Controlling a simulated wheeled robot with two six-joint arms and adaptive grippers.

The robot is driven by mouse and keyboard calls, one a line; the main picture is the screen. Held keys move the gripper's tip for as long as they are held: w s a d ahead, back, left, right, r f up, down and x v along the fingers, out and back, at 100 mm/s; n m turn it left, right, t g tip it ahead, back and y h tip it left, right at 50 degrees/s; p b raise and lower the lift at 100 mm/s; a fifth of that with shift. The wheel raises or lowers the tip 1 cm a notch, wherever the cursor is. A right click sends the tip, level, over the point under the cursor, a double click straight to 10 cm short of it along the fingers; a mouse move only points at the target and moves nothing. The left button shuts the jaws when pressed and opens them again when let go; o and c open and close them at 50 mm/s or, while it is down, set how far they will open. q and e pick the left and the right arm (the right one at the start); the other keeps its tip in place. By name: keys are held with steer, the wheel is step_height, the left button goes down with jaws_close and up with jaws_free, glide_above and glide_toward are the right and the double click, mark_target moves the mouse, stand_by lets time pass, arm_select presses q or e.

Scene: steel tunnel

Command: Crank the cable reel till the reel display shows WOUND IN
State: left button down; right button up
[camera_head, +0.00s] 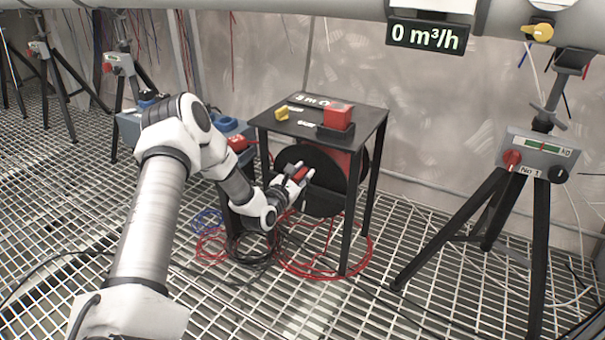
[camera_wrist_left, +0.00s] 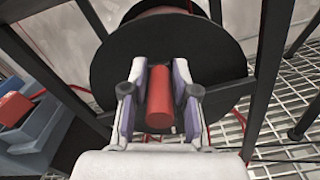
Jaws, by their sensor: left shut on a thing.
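The cable reel (camera_head: 322,198) is a dark drum with red inside, mounted under a black frame table (camera_head: 355,118). In the left wrist view the black reel disc (camera_wrist_left: 205,50) fills the upper middle. My left gripper (camera_head: 298,177) is at the front face of the reel, shut on the red crank handle (camera_wrist_left: 159,98), which sits between its two fingers. The frame's top carries white lettering reading "3 m" in part; I cannot read WOUND IN on any display. My right gripper is not in view.
A red block (camera_head: 338,115) and a yellow piece (camera_head: 282,112) are on the frame's top. Red and black cables (camera_head: 300,268) lie coiled on the grating below. A tripod with a control box (camera_head: 538,155) stands at right. A blue case (camera_head: 226,126) is behind my arm.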

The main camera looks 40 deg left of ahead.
arm_select(q)
steer(key=c, duration=1)
jaws_free()
steer(key=shift+a+f, duration=0.1)
steer(key=shift+a, duration=0.05)
steer(key=shift+v, duration=6.05)
